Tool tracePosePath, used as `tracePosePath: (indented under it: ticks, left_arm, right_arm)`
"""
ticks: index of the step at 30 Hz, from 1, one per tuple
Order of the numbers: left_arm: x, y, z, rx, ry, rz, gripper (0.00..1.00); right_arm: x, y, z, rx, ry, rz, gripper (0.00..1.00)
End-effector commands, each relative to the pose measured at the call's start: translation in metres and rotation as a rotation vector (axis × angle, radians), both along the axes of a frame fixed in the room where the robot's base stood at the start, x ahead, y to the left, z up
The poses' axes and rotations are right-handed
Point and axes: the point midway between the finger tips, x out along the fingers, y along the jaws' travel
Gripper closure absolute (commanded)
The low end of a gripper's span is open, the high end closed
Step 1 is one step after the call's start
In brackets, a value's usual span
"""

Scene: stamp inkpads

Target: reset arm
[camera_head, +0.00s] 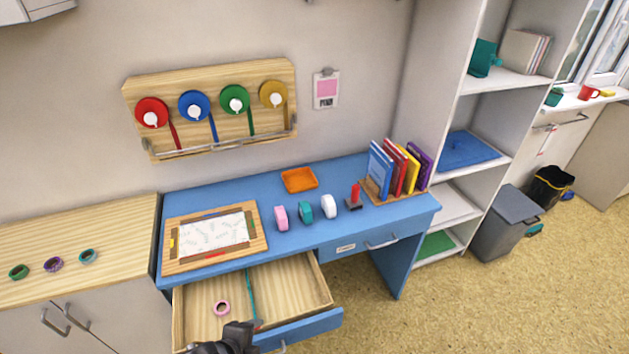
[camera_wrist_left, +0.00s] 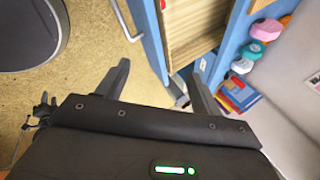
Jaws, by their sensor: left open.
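My left gripper (camera_head: 258,326) is at the bottom of the head view, in front of the open desk drawer (camera_head: 297,288). In the left wrist view its two dark fingers (camera_wrist_left: 160,70) are spread apart with nothing between them. The drawer's front and wooden inside (camera_wrist_left: 190,28) lie beyond the fingers there. A pink ring (camera_head: 221,308) and a thin teal strip (camera_head: 251,290) lie in the drawer. My right gripper does not show in the head view.
The blue desk (camera_head: 350,229) holds a framed sheet (camera_head: 213,232), an orange tray (camera_head: 299,179), pink, teal and white blocks, a red-handled stamp (camera_head: 354,194) and books (camera_head: 402,168). A wooden cabinet (camera_head: 112,225) with several rings stands left.

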Motion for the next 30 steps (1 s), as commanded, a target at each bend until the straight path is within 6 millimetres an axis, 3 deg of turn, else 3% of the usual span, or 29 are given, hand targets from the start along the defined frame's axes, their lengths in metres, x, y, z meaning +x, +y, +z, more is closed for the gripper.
tracePosePath:
  ticks: [1, 6, 16, 26, 30]
  left_arm:
    - [-0.012, 0.011, 0.001, -0.076, 0.059, 0.173, 0.34]
    - [-0.045, 0.048, 0.003, -0.258, 0.212, 0.668, 0.34]
    - [-0.124, 0.107, 0.001, -0.481, 0.423, 1.445, 0.34]
    - [-0.106, 0.104, -0.092, -0.451, 0.448, 1.444, 0.34]
    - [-0.105, 0.103, -0.142, -0.437, 0.463, 1.444, 0.34]
  right_arm:
    - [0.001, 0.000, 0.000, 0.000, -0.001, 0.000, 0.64]
    - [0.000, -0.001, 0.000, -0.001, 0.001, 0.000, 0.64]
    - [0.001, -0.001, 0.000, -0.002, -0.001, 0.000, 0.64]
    - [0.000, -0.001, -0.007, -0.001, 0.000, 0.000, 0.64]
    - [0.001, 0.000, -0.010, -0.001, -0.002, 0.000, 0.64]
